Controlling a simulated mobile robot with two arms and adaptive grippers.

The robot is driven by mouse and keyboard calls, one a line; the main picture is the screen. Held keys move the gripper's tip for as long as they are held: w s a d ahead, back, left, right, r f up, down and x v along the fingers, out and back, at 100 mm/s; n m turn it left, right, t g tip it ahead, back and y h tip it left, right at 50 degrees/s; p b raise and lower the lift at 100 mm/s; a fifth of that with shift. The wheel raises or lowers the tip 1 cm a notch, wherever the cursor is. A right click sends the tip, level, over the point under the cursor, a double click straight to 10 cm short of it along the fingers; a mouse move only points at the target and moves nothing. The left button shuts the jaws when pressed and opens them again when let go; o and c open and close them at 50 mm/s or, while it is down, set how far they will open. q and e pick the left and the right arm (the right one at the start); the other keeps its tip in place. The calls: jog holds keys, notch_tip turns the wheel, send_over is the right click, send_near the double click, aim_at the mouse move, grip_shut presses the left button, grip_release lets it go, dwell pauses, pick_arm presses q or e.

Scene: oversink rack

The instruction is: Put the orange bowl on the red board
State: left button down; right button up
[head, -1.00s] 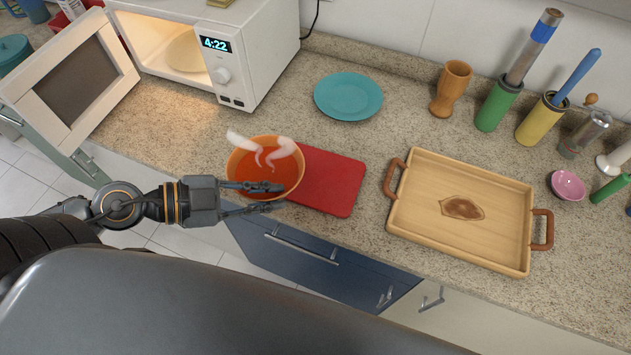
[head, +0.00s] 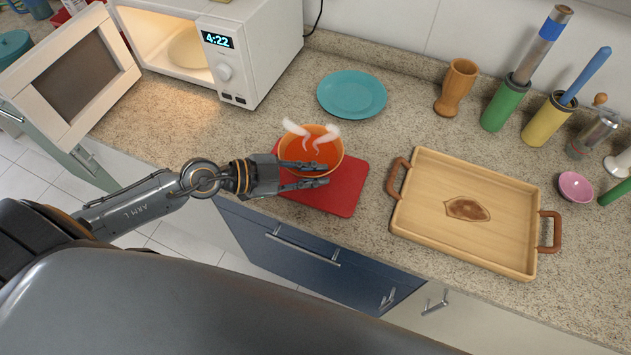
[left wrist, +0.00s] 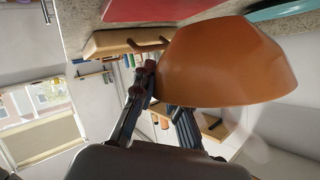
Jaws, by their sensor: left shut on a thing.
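The orange bowl (head: 326,152) is steaming and holds orange-red contents in the head view. It is over the red board (head: 339,196), covering the board's upper middle. My left gripper (head: 322,176) is shut on the bowl's near side, and its fingers hide part of the bowl. In the left wrist view the bowl (left wrist: 225,62) is at the finger ends, with the red board (left wrist: 150,9) beyond its base. I cannot tell whether the base touches the board. My right gripper is not in view.
A wooden tray (head: 430,225) with brown handles lies right of the board. A teal plate (head: 352,94) lies behind it. The microwave (head: 262,60) stands open at the back left. Cups and tools line the back right. Bare counter lies left of the board.

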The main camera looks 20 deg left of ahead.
pick_arm(q)
jog(key=shift+w+d+f, duration=0.15)
jog(key=shift+w+f, duration=0.15)
notch_tip(320, 180, down, 3)
jog(key=shift+b, duration=0.75)
jog(key=c, duration=1.4)
grip_release()
jog(key=shift+s+f, duration=0.1)
jog(key=shift+f, duration=0.05)
jog(key=shift+o, duration=0.2)
jog(key=b+v, duration=0.1)
jog(key=v, duration=1.1)
jog(key=shift+b, duration=0.35)
